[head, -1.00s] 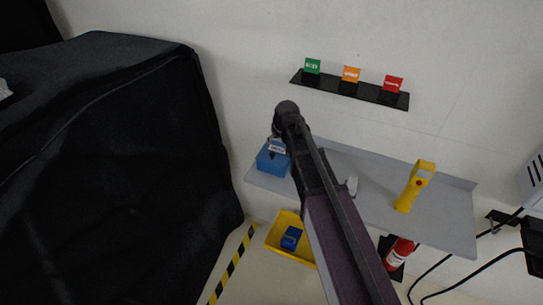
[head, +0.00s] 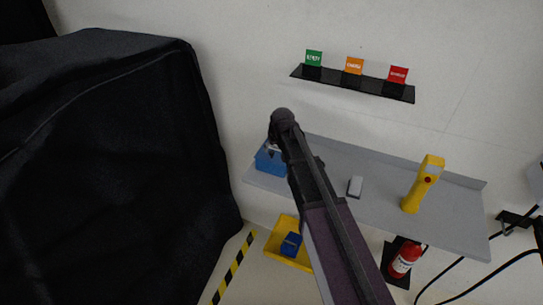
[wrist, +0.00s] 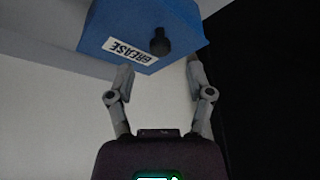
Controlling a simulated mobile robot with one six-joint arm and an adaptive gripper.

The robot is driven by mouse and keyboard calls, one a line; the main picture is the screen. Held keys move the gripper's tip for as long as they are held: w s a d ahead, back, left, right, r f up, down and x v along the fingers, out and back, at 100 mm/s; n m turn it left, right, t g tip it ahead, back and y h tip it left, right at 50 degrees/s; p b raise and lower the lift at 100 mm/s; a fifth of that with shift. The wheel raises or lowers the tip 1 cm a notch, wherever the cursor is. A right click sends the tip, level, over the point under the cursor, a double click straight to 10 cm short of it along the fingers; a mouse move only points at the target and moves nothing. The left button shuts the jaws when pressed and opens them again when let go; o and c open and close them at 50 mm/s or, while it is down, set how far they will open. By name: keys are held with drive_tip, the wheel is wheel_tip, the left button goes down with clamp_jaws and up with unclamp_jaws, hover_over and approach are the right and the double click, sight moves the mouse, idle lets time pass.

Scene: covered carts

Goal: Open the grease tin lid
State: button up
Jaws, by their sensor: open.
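The blue grease tin (head: 270,163) sits at the left end of the grey wall shelf in the head view, partly hidden by my arm. In the wrist view the tin (wrist: 185,22) is at the top, with a white label reading GREASE (wrist: 131,51) and a black knob (wrist: 159,43) facing me. My gripper (wrist: 158,72) is open and empty, with its two fingers apart just short of the tin's near side. The knob lies between the line of the fingers, beyond their tips. I cannot tell whether the right fingertip touches the tin.
The grey shelf (head: 385,194) also holds a small grey object (head: 355,186) and a yellow handheld device (head: 424,184). A black ledge with coloured cards (head: 354,84) is above. A yellow bin (head: 285,256) lies below. A black covered cart (head: 110,170) fills the left.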

sight(272, 152)
drive_tip(key=shift+b+x, duration=1.4)
drive_tip(key=shift+x, duration=0.45)
clamp_jaws()
